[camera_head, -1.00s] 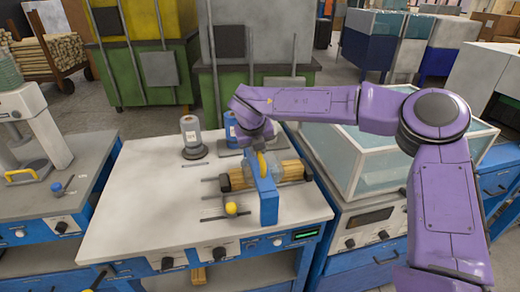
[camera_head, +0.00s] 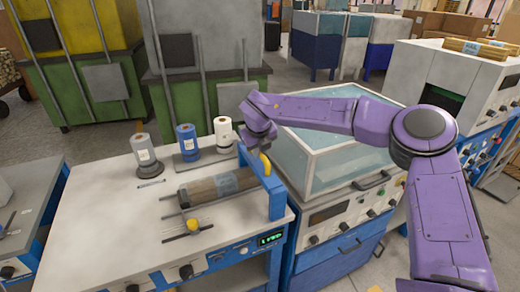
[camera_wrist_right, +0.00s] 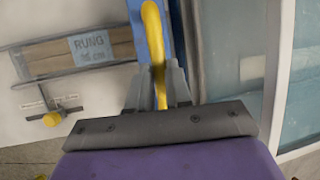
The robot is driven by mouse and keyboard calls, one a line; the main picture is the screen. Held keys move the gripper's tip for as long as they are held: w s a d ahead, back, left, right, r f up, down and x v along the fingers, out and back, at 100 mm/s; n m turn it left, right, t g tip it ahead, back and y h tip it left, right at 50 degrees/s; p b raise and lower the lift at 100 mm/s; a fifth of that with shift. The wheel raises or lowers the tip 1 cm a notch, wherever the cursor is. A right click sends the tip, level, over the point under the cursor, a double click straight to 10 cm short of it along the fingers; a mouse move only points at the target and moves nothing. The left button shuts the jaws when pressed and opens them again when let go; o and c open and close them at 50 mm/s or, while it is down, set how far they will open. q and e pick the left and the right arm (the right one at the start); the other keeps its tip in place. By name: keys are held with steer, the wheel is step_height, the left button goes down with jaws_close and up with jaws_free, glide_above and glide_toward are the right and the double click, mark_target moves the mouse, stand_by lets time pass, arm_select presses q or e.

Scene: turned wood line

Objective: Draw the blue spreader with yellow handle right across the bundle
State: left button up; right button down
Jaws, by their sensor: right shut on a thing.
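The bundle (camera_head: 205,190) lies in a holder on the white bench top. Its pale blue label (camera_wrist_right: 95,46) reads "RUNG" in the right wrist view. The blue spreader (camera_head: 277,200) stands upright at the right end of the bundle, near the bench's right edge. My right gripper (camera_head: 263,150) is above it, shut on its yellow handle (camera_wrist_right: 154,40). I cannot tell whether the spreader still touches the bundle. A yellow knob (camera_head: 193,226) on a rod is in front of the bundle. My left gripper is out of view.
Several rolls stand behind the bundle: a grey one (camera_head: 145,150), a blue one (camera_head: 187,140) and a white one (camera_head: 223,130). A glass-topped machine (camera_head: 325,140) is close on the right. The bench's left part is clear.

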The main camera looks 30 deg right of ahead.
steer(key=shift+w+d+r, duration=0.15)
steer(key=shift+r, duration=0.1)
steer(key=c, duration=1.1)
jaws_free()
steer(key=shift+d, duration=0.1)
steer(key=shift+o, duration=0.2)
steer(key=shift+d+f, duration=0.1)
steer(key=shift+f, duration=0.1)
steer(key=shift+a+r, duration=0.2)
steer(key=shift+r, duration=0.1)
steer(key=b+v, duration=0.2)
steer(key=v, duration=0.8)
steer(key=shift+f, duration=0.1)
